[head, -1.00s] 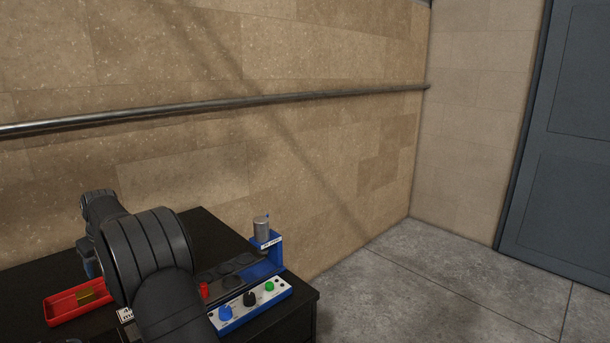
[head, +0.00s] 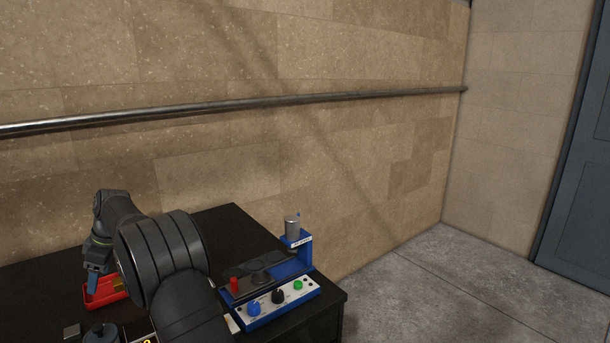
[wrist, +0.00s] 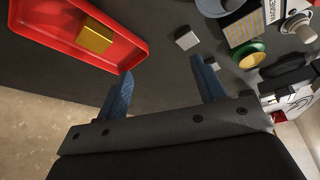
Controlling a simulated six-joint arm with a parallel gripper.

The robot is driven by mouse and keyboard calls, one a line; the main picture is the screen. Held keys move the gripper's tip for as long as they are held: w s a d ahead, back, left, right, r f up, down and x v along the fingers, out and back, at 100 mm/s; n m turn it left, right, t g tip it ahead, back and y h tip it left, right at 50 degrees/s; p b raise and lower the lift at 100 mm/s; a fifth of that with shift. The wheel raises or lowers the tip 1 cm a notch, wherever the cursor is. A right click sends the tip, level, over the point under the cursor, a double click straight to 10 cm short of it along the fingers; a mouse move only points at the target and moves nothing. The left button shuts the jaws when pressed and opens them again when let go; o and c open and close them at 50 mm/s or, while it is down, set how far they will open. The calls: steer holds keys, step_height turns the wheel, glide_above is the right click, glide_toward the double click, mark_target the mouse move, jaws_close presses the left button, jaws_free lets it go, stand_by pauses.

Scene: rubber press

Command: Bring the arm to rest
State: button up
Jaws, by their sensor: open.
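My arm reaches over the black table, and my gripper (head: 92,282) hangs at the left of the head view, in front of the red tray, partly hiding it. In the wrist view my gripper (wrist: 162,68) shows two blue fingers spread apart with nothing between them. The red tray (wrist: 130,48) lies beyond the left finger in that view, with a gold block (wrist: 95,36) inside. The blue press (head: 300,262) with its grey cylinder stands at the right of the table, away from the gripper.
The control panel (head: 278,302) has blue, black and green knobs. A small silver block (wrist: 187,39) lies on the table (wrist: 165,20) beyond the fingers. A green ring-shaped part (wrist: 248,54) and a labelled box (wrist: 245,28) are to its right. A wall with a rail (head: 250,104) stands behind.

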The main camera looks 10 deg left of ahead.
steer(key=s+a+n+g+h, duration=0.1)
steer(key=s+a+n, duration=0.2)
steer(key=s+n, duration=0.2)
steer(key=shift+s+a+f+g, duration=0.4)
steer(key=shift+s, duration=0.45)
steer(key=w+d+m+t, duration=0.2)
steer(key=w+d+m, duration=0.1)
steer(key=w+m, duration=0.2)
steer(key=w+d+m+t+y, duration=0.1)
steer(key=w+d+m, duration=0.2)
steer(key=w+m, duration=0.2)
steer(key=shift+w+d+r+t, duration=0.25)
steer(key=shift+w+r+t, duration=0.2)
steer(key=shift+w, duration=0.65)
